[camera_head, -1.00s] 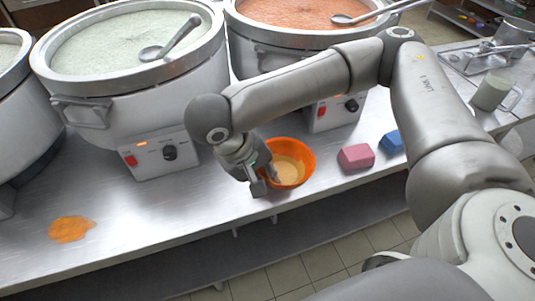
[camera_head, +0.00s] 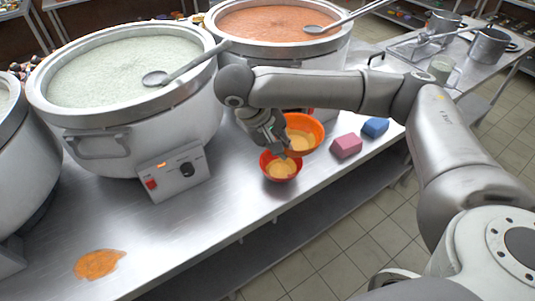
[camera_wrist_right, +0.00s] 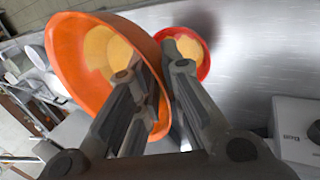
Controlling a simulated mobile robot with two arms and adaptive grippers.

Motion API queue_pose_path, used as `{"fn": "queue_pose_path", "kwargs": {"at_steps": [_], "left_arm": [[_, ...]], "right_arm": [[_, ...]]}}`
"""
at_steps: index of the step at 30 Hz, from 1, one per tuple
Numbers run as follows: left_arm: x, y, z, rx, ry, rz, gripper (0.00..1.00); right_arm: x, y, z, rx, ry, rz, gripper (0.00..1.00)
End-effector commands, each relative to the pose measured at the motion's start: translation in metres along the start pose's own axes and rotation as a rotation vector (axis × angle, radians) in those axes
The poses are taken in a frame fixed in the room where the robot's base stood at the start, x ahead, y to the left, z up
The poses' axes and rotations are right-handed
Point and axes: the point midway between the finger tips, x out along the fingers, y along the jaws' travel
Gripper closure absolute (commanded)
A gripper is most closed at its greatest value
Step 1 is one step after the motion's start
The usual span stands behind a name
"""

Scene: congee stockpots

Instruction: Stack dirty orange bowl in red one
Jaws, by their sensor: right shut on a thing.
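The orange bowl (camera_head: 316,130) has a tan residue inside, and my right gripper (camera_head: 283,148) is shut on its rim. It is held in the air, a little above and behind the red bowl (camera_head: 281,176) in the head view. The red bowl also has tan residue inside and stands on the steel counter near its front edge. In the right wrist view the orange bowl (camera_wrist_right: 62,62) is large and tilted at the left, with the gripper fingers (camera_wrist_right: 160,75) at its wall. The red bowl (camera_wrist_right: 207,62) shows beyond the fingers. My left gripper is not in view.
A pink block (camera_head: 347,146) and a blue block (camera_head: 375,127) lie right of the bowls. Large stockpots (camera_head: 120,125) stand behind, with ladles on them. An orange spill (camera_head: 98,264) lies at the front left. The counter (camera_head: 215,215) between spill and bowls is clear.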

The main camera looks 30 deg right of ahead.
Motion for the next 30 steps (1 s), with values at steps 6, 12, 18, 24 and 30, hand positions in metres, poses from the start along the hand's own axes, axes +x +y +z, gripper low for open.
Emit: {"fn": "queue_pose_path", "kwargs": {"at_steps": [6, 12, 18, 24, 30], "left_arm": [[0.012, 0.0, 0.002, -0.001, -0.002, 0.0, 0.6], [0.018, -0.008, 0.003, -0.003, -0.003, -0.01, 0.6], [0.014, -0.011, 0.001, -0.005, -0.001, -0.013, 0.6], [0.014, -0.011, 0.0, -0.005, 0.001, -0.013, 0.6], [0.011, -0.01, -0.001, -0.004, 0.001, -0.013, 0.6]], "right_arm": [[0.021, -0.006, -0.04, 0.0, -0.002, -0.003, 1.0], [0.047, -0.014, -0.07, 0.0, -0.004, 0.0, 1.0], [0.067, -0.021, -0.088, -0.001, -0.002, 0.0, 1.0], [0.074, -0.024, -0.094, -0.001, 0.0, 0.0, 1.0], [0.096, -0.033, -0.097, -0.002, -0.003, 0.001, 1.0]]}}
